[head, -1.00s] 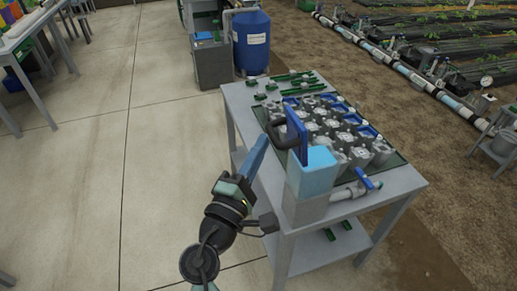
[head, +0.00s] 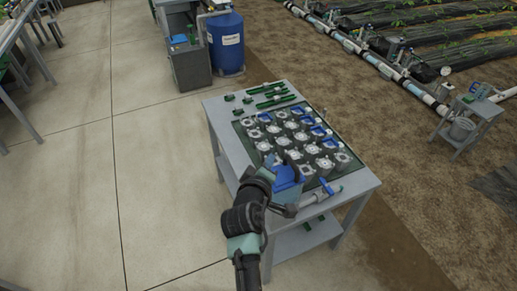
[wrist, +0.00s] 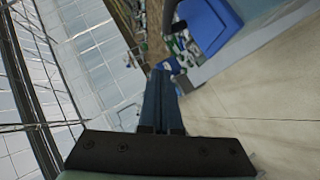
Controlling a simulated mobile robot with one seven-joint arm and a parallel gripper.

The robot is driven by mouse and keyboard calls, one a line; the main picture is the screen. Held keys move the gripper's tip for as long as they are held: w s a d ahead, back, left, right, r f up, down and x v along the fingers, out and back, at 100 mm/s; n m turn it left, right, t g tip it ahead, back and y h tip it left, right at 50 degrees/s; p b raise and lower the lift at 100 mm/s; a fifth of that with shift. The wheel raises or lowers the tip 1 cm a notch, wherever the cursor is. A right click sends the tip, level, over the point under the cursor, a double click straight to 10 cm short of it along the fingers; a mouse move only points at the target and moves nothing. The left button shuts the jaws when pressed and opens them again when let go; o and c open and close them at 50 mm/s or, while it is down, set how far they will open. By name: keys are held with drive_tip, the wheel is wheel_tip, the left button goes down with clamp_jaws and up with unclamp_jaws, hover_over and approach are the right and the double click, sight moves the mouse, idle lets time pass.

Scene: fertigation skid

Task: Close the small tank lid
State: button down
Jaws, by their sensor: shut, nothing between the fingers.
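The small tank's blue lid (wrist: 208,22) shows at the top of the wrist view, with a dark handle beside it. In the wrist view the fingertips point toward the area just left of the tank; contact cannot be told.
The grey table (head: 222,118) carries a dark tray of several grey fittings and green parts (head: 268,88). A pipe with a blue-handled valve (head: 327,187) is right of the tank. A blue barrel (head: 226,45) stands behind. The floor left of the table is clear.

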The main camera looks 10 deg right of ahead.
sight(293, 166)
drive_tip(key=d+m+y+p, duration=0.1)
drive_tip(key=w+d+m+g+y+p, duration=0.1)
drive_tip(key=d, duration=0.1)
drive_tip(key=d+f+g+y, duration=0.1)
drive_tip(key=d, duration=0.1)
drive_tip(key=shift+w+m+y+p, duration=0.3)
drive_tip(key=shift+m+p, duration=0.1)
drive_tip(key=shift+w+d+f+m+g+y+b, duration=0.15)
drive_tip(key=shift+d+f+m+g+y+b, duration=0.2)
drive_tip(key=shift+b, duration=0.3)
drive_tip(key=shift+w+d+f+m+g+y+b, duration=0.15)
drive_tip(key=shift+d+f+y+b, duration=0.2)
drive_tip(key=shift+d+y+b, duration=0.2)
drive_tip(key=shift+d+f+b, duration=0.15)
drive_tip(key=shift+d+b, duration=0.05)
drive_tip(key=shift+b, duration=0.35)
drive_tip(key=shift+w+d, duration=0.1)
drive_tip(key=shift+r, duration=0.45)
drive_tip(key=w+r+v, duration=0.1)
drive_tip(key=v, duration=1.1)
drive_tip(key=shift+w+r, duration=0.15)
drive_tip(key=shift+r, duration=0.25)
